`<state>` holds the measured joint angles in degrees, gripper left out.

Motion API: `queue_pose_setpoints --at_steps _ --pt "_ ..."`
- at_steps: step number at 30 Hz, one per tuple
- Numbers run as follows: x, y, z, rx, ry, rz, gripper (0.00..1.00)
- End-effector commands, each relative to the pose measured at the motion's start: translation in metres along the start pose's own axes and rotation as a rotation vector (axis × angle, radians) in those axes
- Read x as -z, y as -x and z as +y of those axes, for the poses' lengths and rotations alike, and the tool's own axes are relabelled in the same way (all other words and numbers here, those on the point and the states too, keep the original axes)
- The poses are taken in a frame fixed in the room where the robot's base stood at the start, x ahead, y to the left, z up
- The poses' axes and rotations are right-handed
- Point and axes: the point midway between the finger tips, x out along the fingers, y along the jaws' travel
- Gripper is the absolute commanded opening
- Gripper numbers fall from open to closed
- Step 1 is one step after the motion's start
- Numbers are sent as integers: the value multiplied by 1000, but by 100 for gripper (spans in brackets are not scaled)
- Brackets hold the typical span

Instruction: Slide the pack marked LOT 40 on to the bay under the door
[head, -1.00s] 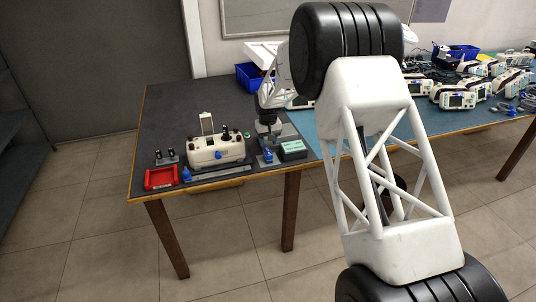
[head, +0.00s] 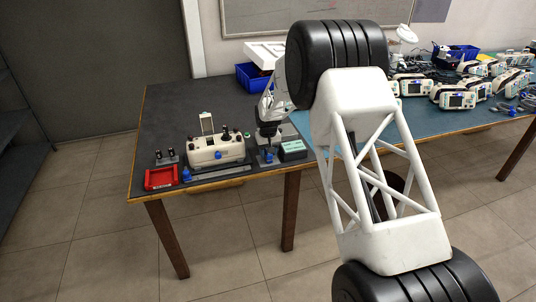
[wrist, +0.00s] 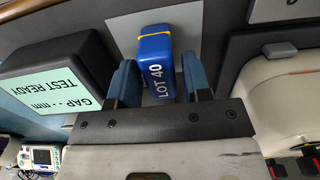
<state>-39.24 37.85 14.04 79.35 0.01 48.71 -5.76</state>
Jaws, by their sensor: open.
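The blue pack marked LOT 40 (wrist: 155,65) has a yellow band near its far end and lies on a grey plate (wrist: 188,22) in the wrist view. My gripper (wrist: 159,78) is open, with one blue fingertip on each side of the pack; whether either touches it I cannot tell. In the head view my gripper (head: 267,142) is low over the pack (head: 268,155) near the table's front edge. The cream device (head: 213,151) stands left of it, with a small upright panel (head: 207,122) that may be the door. I cannot make out the bay under it.
A dark box (head: 292,149), its screen reading "GAP - mm TEST READY" (wrist: 52,87), stands close right of the pack. A red tray (head: 160,178) and a small blue item (head: 186,174) are at the front left. The back-left table is clear.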

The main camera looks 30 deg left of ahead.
Motion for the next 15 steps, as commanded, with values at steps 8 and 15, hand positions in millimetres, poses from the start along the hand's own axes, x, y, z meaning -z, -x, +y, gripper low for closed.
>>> queue_pose_setpoints --at_steps 8,15 --pt "0 0 0 0 0 0 17" --pt "0 1 0 0 0 0 5"
